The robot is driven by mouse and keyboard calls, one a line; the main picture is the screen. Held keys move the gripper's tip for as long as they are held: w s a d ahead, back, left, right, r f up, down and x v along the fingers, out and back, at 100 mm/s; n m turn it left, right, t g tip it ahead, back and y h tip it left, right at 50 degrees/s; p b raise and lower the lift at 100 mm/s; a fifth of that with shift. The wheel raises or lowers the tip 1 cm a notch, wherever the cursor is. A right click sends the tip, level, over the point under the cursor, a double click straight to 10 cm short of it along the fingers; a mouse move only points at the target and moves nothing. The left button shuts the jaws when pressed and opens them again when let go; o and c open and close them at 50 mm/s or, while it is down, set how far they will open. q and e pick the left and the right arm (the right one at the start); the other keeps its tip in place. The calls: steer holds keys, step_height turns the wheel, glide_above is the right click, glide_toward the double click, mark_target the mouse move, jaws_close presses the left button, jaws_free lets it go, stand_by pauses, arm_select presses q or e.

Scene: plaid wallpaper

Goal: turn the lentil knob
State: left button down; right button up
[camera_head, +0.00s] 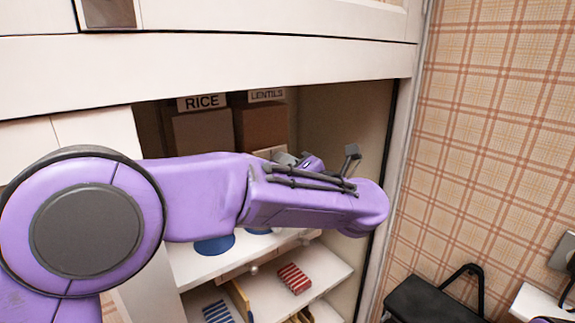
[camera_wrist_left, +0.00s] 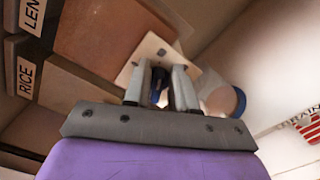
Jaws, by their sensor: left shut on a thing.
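The lentil dispenser is a brown box (camera_head: 262,128) labelled LENTILS, inside the open cupboard and right of the rice box. In the left wrist view its brown front (camera_wrist_left: 112,38) carries a cream plate (camera_wrist_left: 148,48). A dark blue knob (camera_wrist_left: 157,94) shows between the fingers of my left gripper (camera_wrist_left: 162,78), which is shut on it in front of the plate. In the head view my purple left arm hides the knob and most of the gripper (camera_head: 300,160). How far the knob is turned cannot be told. My right gripper is not in view.
The brown rice box (camera_head: 200,132) stands to the left. Blue round pieces (camera_head: 214,245) sit on the shelf below. A lower shelf holds a red-striped packet (camera_head: 293,278). The cupboard's right wall is close to my left arm. A black bin (camera_head: 430,300) stands outside.

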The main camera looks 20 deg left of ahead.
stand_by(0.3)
arm_select(q)
steer(key=c, duration=1.2)
jaws_free()
steer(key=b+v, duration=0.3)
steer(key=v, duration=0.7)
steer(key=shift+s+d, duration=0.2)
steer(key=shift+s, duration=0.1)
